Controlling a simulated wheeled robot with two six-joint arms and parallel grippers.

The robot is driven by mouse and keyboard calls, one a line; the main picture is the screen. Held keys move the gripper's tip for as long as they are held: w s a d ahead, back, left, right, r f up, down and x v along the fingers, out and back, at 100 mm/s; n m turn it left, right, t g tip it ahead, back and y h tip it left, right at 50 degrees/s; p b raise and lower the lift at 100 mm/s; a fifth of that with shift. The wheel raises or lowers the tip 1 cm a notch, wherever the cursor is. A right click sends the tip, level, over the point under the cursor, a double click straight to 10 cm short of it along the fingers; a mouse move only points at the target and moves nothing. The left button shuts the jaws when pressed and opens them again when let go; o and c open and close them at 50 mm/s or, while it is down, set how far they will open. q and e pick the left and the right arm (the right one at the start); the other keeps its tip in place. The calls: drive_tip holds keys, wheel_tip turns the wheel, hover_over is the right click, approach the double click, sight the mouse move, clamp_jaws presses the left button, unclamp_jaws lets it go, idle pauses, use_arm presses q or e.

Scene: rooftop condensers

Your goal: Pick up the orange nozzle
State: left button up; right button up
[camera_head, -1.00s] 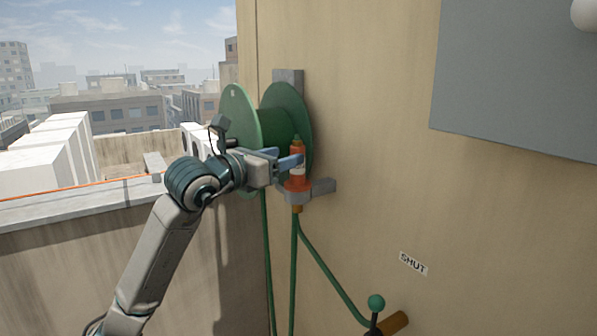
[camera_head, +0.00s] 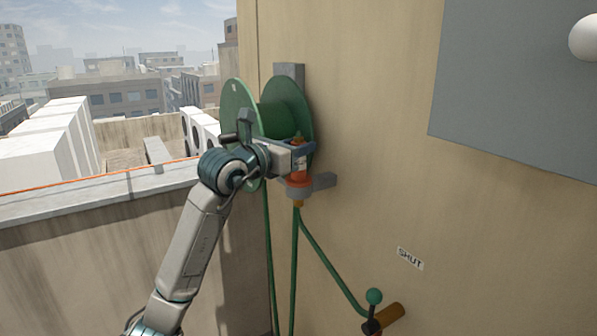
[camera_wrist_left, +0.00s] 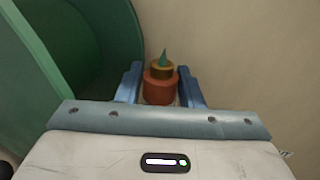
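The orange nozzle (camera_head: 299,179) stands upright in a grey wall holder (camera_head: 325,181), with the green hose running down below it. My left gripper (camera_head: 303,150) is at the nozzle's upper part, its fingers on either side of it. In the left wrist view the nozzle (camera_wrist_left: 160,90), with its brownish collar and green tip, sits between the two blue fingers (camera_wrist_left: 160,78). Narrow gaps seem to show beside it, so the fingers look open around it. My right gripper is not in view.
A green hose reel (camera_head: 288,105) is mounted on the tan wall close behind the gripper. A green-knobbed valve lever (camera_head: 374,297) is lower right, below a SHUT label (camera_head: 410,258). A grey panel (camera_head: 515,80) is upper right. A parapet (camera_head: 100,210) lies left.

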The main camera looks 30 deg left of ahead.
use_arm(q)
clamp_jaws()
drive_tip(key=shift+r, duration=0.1)
